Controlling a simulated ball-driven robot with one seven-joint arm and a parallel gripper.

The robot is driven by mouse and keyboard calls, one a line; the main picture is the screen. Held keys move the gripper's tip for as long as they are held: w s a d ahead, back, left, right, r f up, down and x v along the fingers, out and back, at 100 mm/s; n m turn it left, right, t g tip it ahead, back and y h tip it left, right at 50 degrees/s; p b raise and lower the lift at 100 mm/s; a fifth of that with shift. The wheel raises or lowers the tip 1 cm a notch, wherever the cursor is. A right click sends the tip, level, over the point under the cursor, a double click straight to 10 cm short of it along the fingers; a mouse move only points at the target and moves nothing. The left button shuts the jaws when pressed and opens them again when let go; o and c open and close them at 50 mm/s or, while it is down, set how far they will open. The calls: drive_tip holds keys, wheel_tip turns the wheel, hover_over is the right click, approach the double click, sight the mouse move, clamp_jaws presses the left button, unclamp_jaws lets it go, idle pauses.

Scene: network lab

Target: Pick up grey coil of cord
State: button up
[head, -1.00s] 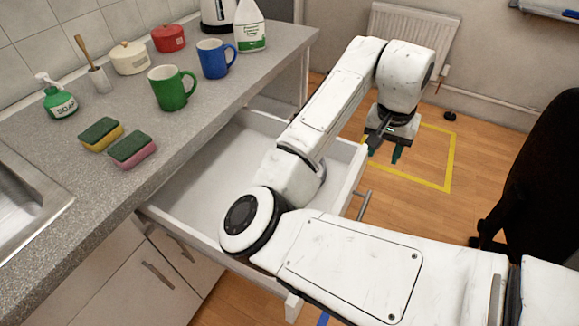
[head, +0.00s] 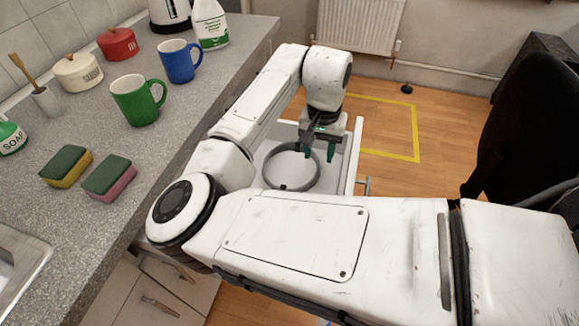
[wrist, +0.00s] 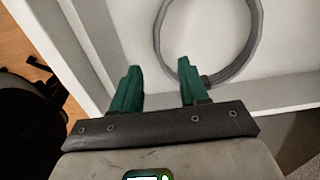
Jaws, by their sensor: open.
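The grey coil of cord (head: 291,186) lies as a ring on the white floor of the open drawer (head: 353,160) in the head view. My gripper (head: 318,152) is open and empty, pointing down over the right part of the drawer, at the coil's right edge. In the wrist view my green fingers (wrist: 156,82) are spread apart. The coil (wrist: 252,62) there lies beyond and to the right of the fingertips, with its lower left side close to the right finger. I cannot tell the height between them.
The grey worktop (head: 178,134) left of the drawer holds a green mug (head: 136,101), a blue mug (head: 178,61), pots, sponges and bottles. A black chair (head: 525,135) stands at the right. The drawer walls stand around the coil.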

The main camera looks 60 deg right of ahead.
sight(319, 169)
drive_tip(key=shift+s+f, duration=0.15)
drive_tip(key=shift+f, duration=1.25)
drive_tip(key=shift+s+f, duration=0.15)
drive_tip(key=shift+f, duration=1.25)
clamp_jaws()
